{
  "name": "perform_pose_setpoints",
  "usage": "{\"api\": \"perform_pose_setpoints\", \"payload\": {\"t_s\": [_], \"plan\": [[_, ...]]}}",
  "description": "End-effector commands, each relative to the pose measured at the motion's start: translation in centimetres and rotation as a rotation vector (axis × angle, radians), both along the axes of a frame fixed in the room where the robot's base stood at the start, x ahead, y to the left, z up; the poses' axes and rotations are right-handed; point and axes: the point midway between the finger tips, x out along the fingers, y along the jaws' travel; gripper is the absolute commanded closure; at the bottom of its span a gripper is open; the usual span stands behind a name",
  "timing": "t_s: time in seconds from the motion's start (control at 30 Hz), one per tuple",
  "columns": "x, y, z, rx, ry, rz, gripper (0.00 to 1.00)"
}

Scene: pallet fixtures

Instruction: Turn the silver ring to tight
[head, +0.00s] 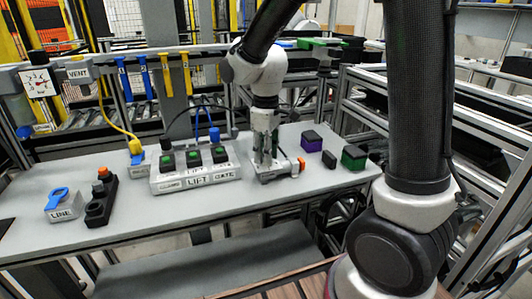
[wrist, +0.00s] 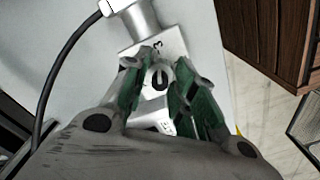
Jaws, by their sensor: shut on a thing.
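My gripper (head: 263,158) reaches straight down onto a small grey fixture (head: 272,175) near the right part of the table. In the wrist view my gripper (wrist: 160,70) has its green-padded fingers on either side of a small round part, which I take for the silver ring (wrist: 158,77). The fingers are closed against it. Most of the ring is hidden by the fingers, and any tight mark is not readable. A pale plate with dark markings (wrist: 172,47) lies just beyond the fingertips.
A silver cylinder (wrist: 138,18) with a black cable (wrist: 68,60) stands close beyond the fingertips. An orange knob (head: 301,163) is right of the fixture. The button box (head: 196,170) stands left; purple (head: 312,140) and green (head: 354,157) blocks stand right. The table front is clear.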

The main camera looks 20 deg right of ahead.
Motion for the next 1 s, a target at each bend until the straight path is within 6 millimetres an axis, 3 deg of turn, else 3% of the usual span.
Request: {"api": "perform_pose_setpoints", "payload": {"t_s": [0.6,1.0], "plan": [[0.08,0.0,0.07,0.0,-0.002,-0.552,0.97],[0.08,0.01,0.08,0.0,-0.002,-0.744,0.97]]}}
